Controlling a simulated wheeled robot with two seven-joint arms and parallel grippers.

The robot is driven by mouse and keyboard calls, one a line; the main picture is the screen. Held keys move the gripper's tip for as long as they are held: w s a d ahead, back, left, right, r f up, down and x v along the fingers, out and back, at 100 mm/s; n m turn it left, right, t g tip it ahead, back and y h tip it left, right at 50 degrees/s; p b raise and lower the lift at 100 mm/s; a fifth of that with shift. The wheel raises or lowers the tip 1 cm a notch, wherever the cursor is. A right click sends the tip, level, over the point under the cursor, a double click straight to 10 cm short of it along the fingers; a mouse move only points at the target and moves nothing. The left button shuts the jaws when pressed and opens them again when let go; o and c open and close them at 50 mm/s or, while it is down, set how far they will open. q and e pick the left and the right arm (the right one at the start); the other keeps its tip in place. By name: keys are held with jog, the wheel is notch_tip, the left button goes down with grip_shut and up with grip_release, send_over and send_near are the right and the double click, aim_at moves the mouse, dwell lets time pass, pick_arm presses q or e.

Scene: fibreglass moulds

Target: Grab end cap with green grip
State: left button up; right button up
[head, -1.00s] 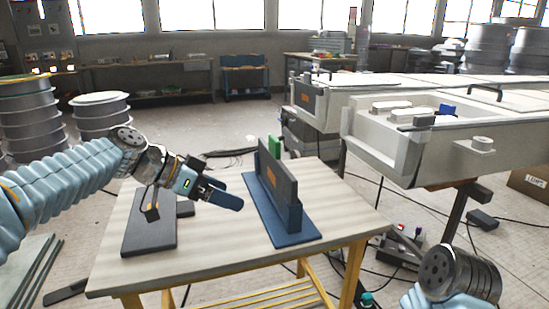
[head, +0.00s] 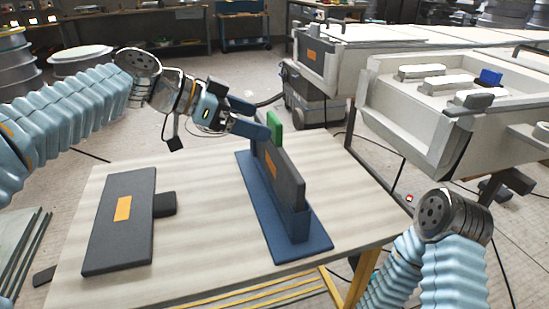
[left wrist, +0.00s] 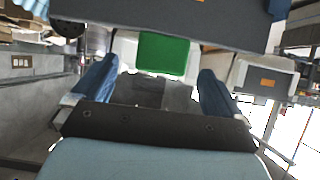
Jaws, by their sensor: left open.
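A dark grey end cap (head: 285,175) stands upright in a blue stand (head: 316,240) on the table. Its green grip (head: 274,121) sticks out at the far end. In the left wrist view the green grip (left wrist: 163,54) shows ahead, between my two fingers, with the dark panel (left wrist: 180,22) across the top. My left gripper (head: 258,119) is open and empty, with its blue fingers close to the green grip. I cannot tell whether they touch it. My right gripper is out of view; only part of that arm shows at lower right.
Another dark end cap (head: 108,240) with an orange label and a dark grip (head: 165,204) lies flat on the table's left (head: 200,270). White moulds (head: 420,100) stand behind at the right. The front of the table between the cap and the stand is clear.

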aim_at(271, 124)
pick_arm(q)
jog(key=p+x, duration=0.1)
jog(key=x, duration=0.5)
jog(key=shift+w, duration=0.2)
jog(key=shift+c, duration=0.5)
jog(key=shift+r, duration=0.15)
jog(key=c, duration=1.5)
